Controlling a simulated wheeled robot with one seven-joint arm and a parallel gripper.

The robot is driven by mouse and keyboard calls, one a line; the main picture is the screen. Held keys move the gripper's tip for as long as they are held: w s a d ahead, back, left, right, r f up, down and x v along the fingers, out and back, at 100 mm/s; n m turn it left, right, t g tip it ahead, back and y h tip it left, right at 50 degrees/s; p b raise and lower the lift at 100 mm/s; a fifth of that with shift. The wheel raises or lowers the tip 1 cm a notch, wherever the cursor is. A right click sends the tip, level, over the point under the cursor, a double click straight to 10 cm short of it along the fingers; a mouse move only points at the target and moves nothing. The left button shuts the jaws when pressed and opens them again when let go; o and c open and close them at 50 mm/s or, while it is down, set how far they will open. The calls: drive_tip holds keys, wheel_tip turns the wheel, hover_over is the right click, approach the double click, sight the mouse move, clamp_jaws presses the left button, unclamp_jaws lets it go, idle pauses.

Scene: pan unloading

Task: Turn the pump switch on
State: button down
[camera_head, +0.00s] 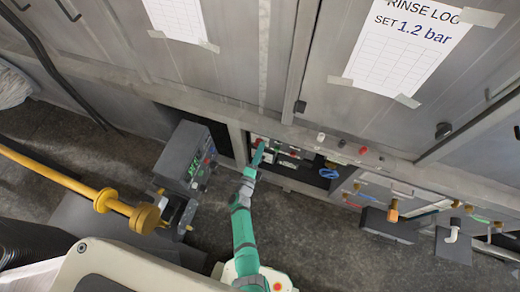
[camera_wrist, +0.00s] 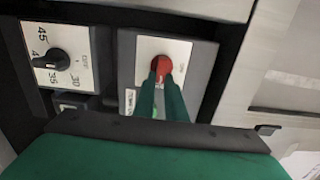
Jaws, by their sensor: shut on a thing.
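A red rotary switch (camera_wrist: 161,67) sits on a white plate in a grey housing, in the upper middle of the wrist view. I take it for the pump switch, but its small lettering is too blurred to read. My gripper (camera_wrist: 162,80) has its two green fingers close together on the red knob, one on each side, shut on it. The fingers hide the knob's lower part and some of the plate. In the head view my gripper (camera_head: 259,152) reaches into the low control recess, and the switch cannot be made out clearly there.
A black dial (camera_wrist: 55,56) with a numbered scale lies left of the switch. In the head view, a grey control box (camera_head: 184,153) stands left of my arm, and a blue coil (camera_head: 329,173) lies right. Valves and pipes (camera_head: 392,211) project further right. Cabinet doors rise above.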

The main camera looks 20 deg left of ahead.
idle(0.3)
drive_tip(key=c, duration=1.8)
unclamp_jaws()
drive_tip(key=shift+s, duration=0.15)
drive_tip(key=s, duration=1)
drive_tip(key=shift+s+a, duration=0.2)
drive_tip(key=shift+s, duration=0.1)
